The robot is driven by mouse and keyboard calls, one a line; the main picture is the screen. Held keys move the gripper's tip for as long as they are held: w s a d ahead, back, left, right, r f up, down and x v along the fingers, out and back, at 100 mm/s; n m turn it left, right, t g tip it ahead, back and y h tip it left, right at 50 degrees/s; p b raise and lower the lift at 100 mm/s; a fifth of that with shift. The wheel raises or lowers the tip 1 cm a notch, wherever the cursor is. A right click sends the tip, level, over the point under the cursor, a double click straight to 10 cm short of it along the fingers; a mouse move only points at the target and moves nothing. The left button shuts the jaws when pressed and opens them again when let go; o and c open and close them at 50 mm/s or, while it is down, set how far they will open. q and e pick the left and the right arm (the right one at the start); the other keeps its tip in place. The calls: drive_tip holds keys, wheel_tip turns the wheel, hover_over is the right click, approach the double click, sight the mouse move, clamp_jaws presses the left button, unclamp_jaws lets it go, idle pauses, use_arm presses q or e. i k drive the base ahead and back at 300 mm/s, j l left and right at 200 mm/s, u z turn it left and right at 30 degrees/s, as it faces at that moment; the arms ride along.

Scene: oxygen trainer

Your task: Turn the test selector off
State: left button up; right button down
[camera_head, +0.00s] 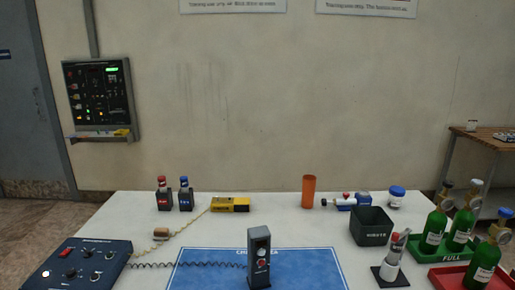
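A dark blue control box (88,264) with several black knobs, a red switch and a lit white spot lies at the table's left front corner. Its labels are too small to read, so I cannot tell which knob is the test selector. A dark upright device (259,258) with a red spot on its face stands on the blue mat (315,268) at the front middle. A coiled black cord runs between the box and the device. A wall panel (100,97) with a green display and small coloured controls hangs at the left. Neither of my grippers shows.
The white table (285,222) holds a red and a blue bottle at the back left, a yellow device (230,204), an orange cup (308,191) and a black bin (371,226). Green cylinders (433,232) stand in trays at the right. The table's middle is clear.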

sight(88, 253)
drive_tip(key=u, duration=1.3)
